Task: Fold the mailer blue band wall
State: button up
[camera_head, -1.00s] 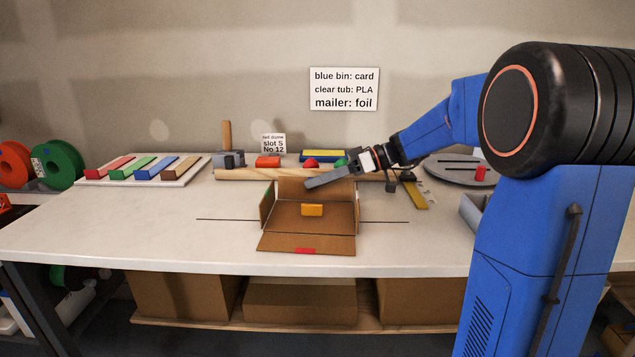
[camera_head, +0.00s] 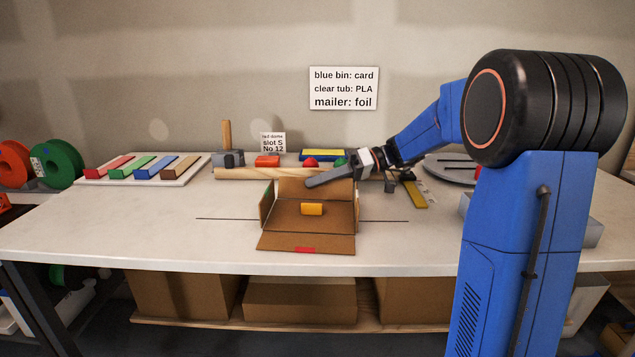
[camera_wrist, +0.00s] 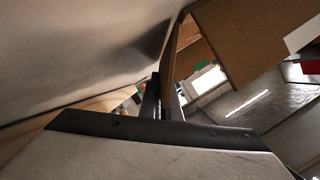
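The open brown cardboard mailer (camera_head: 285,222) lies on the table with a yellow block (camera_head: 312,209) in it. Its front flap (camera_head: 290,243) lies flat and bears a red band. The left wall (camera_head: 267,203) stands up and shows green. The back wall (camera_head: 291,187) and the right wall (camera_head: 357,207) also stand up. I see no blue band; my gripper hides part of the back wall. In the wrist view, the fingers (camera_wrist: 156,97) are beside a cardboard wall (camera_wrist: 172,65).
A tray with coloured bars (camera_head: 154,168) stands at the left. A yellow tool (camera_head: 414,194) and a grey round plate (camera_head: 450,170) are at the right. The table left of the mailer is clear.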

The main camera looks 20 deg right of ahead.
jog(key=o, duration=0.4)
jog(key=shift+d, duration=0.15)
jog(key=v, duration=1.7)
jog(key=shift+r, duration=0.1)
